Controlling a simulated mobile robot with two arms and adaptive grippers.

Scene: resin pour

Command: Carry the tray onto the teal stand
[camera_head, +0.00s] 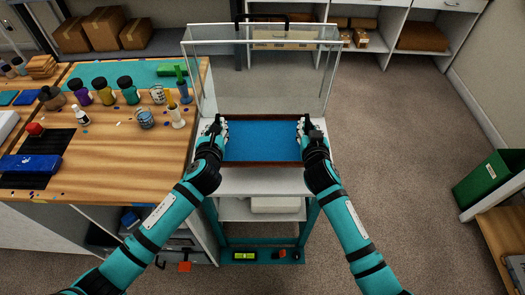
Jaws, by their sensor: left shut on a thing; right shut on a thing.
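The tray (262,163) is a shallow rectangle with a dark brown rim and a flat blue inside. It looks level, over the white top of the teal stand (262,181), at the open front of a clear-walled cover. I cannot tell whether it touches the stand's top. My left gripper (220,126) is shut on the tray's left side. My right gripper (302,126) is shut on its right side. The grippers hide parts of the side rims.
A wooden workbench (125,165) with bottles and cups is close on the left. Clear panels (325,85) rise behind and beside the tray. Shelves with boxes (105,28) line the back. A green bin (488,178) is at the far right. Open carpet (410,140) lies right of the stand.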

